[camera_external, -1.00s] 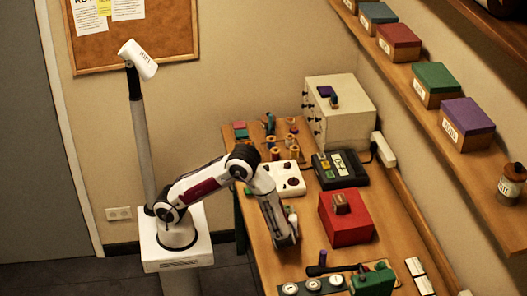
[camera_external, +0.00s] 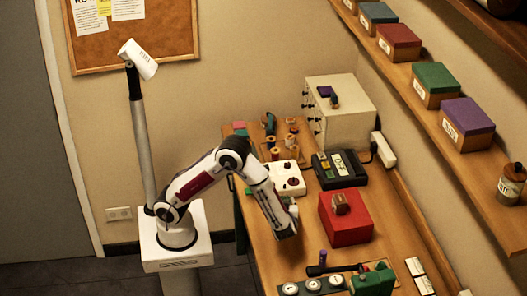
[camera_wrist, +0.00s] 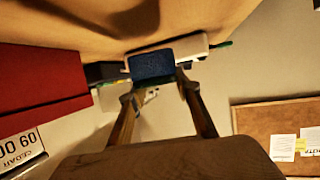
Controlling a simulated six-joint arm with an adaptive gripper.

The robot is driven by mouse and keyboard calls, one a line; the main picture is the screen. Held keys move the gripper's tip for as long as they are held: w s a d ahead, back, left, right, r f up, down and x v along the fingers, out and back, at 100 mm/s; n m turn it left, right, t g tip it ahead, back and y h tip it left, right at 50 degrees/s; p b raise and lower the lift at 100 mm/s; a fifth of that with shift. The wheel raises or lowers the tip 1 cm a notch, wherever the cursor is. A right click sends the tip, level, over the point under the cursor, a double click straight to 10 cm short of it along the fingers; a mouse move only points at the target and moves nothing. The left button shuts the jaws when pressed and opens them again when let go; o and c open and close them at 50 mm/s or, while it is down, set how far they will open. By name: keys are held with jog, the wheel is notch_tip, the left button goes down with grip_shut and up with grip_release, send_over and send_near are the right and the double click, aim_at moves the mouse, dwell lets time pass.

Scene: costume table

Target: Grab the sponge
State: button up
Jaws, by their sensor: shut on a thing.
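A dark blue block, which looks like the sponge (camera_wrist: 152,66), sits between my two fingertips in the wrist view. My gripper (camera_wrist: 156,86) is shut on it. The fingers reach up from the bottom of that view, one to each side of the block. In the external view my gripper (camera_external: 287,230) is low over the left part of the table, left of the red box. The sponge cannot be made out there; my arm seems to hide it.
The red box (camera_external: 345,218) stands right of my gripper, with a small brown block on top. A white unit with knobs (camera_external: 286,178) and a dark device with a display (camera_external: 338,168) lie behind. Gauges (camera_external: 312,286) and a green object (camera_external: 373,281) are in front.

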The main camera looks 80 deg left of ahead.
jog(key=shift+r, duration=2.6)
